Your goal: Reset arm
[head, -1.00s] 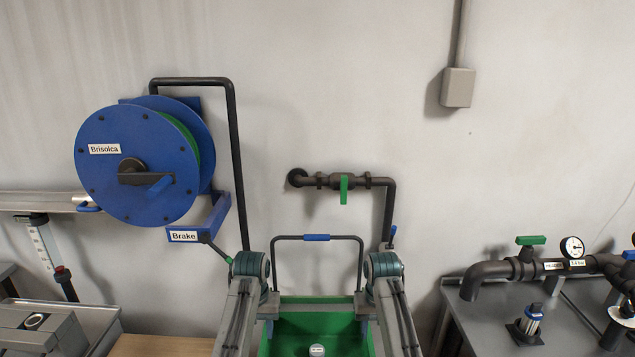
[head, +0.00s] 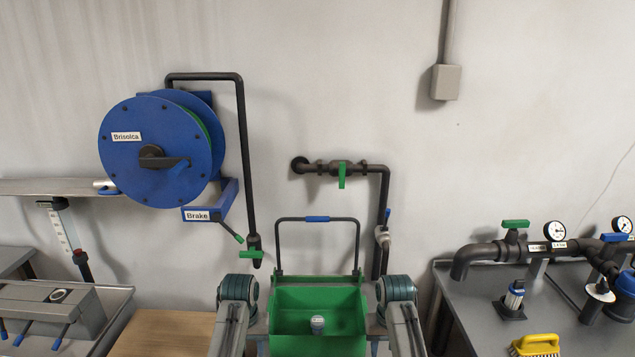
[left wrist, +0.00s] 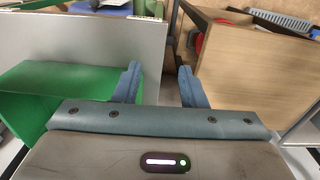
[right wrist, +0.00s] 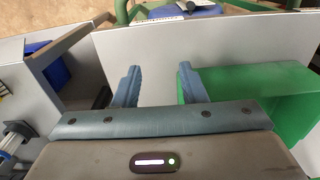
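My left gripper (left wrist: 160,82) shows in the left wrist view with its two blue fingers apart and nothing between them. My right gripper (right wrist: 158,84) shows in the right wrist view, also open and empty. In the head view only upper links of both arms show at the bottom centre, and the grippers are out of sight. A green tub (head: 285,307) stands between those links, with a small pale-capped item (head: 318,321) inside. The tub also shows beside the left gripper (left wrist: 50,90) and beside the right gripper (right wrist: 250,95).
A blue hose reel (head: 155,185) hangs on the wall at left, above a wooden surface (head: 165,330). A pipe with a green-handled valve (head: 341,175) is on the wall. A grey bench (head: 470,325) at right carries pipework, gauges and a yellow brush (head: 537,345).

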